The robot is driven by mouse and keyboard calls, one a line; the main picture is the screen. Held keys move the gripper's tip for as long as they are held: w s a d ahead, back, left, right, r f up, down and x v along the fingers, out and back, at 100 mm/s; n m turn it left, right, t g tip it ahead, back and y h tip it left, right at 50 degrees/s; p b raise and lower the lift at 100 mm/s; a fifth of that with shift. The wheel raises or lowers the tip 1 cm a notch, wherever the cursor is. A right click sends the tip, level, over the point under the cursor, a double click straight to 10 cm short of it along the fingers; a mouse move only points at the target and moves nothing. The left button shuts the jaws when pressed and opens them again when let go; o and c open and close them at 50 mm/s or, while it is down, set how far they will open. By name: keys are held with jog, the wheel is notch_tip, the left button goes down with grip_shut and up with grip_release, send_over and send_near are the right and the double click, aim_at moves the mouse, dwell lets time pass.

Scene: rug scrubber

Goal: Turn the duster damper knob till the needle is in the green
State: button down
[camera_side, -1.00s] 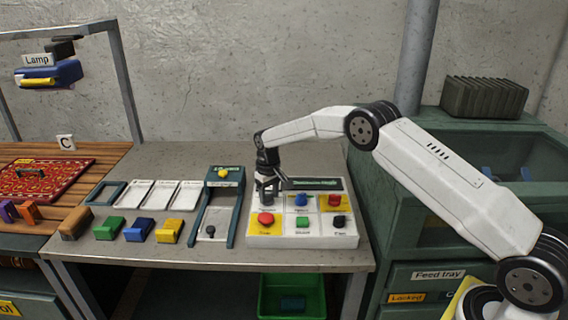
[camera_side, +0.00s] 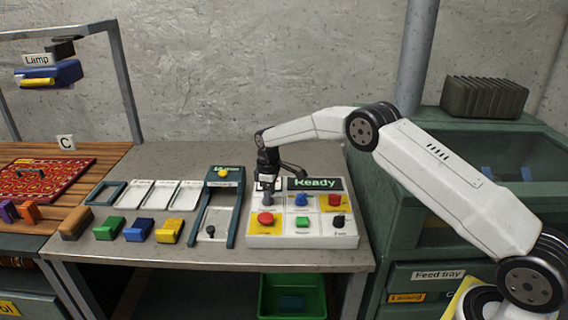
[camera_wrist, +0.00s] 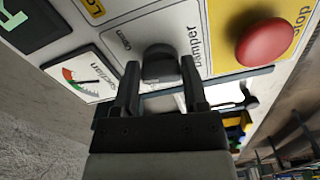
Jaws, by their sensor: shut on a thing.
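My gripper (camera_side: 267,198) points down at the upper left of the white control panel (camera_side: 290,242). In the wrist view its two fingers (camera_wrist: 160,72) are closed on the sides of the dark damper knob (camera_wrist: 160,62). The knob's label is partly covered by a finger. The gauge (camera_wrist: 80,78) sits beside the knob, with a white face and a red and a green band. The needle is small and slanted in this view, and I cannot tell surely which band it points at. In the side view my gripper hides the knob.
A red stop button (camera_wrist: 264,42) on yellow is close to the knob. A lit display (camera_side: 315,184) reads "Ready". A slide fixture (camera_side: 222,205) and coloured blocks (camera_side: 138,230) lie to the left.

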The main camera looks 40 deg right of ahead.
jog(key=shift+n, duration=0.5)
jog(key=shift+c, duration=0.6)
grip_release()
jog(key=shift+r, duration=3.9)
jog(key=shift+r, duration=0.1)
